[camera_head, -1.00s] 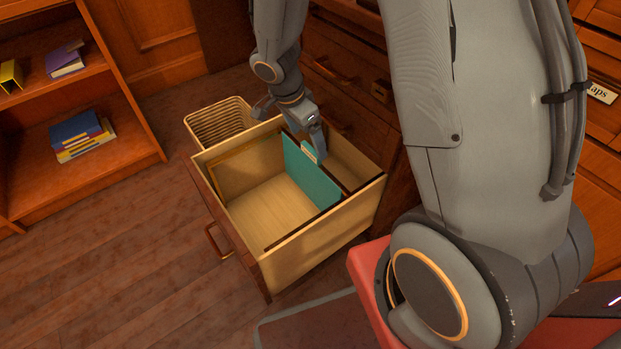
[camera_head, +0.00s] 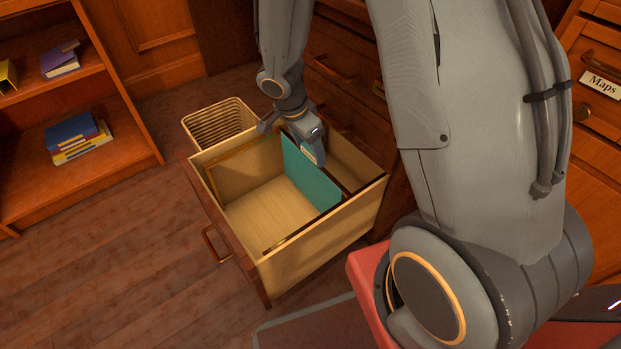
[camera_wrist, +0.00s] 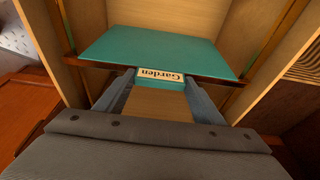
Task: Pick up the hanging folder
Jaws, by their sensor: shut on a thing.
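The hanging folder (camera_head: 309,176) is a flat teal sheet that hangs upright across the open drawer (camera_head: 274,262) in the head view. In the wrist view the folder (camera_wrist: 160,50) spans between the drawer's side walls, with a dark bar along its near edge. My gripper (camera_head: 311,152) is at the folder's top edge, at the tab. In the wrist view my gripper (camera_wrist: 160,88) has its two fingers on either side of the tab, shut on it.
The drawer has a pale wooden floor and rails along its sides. A wicker basket (camera_head: 218,122) stands just behind it. A bookshelf (camera_head: 130,133) with several books is at the left. A cabinet with a "Maps" label (camera_head: 601,85) is at the right. The floor at the lower left is clear.

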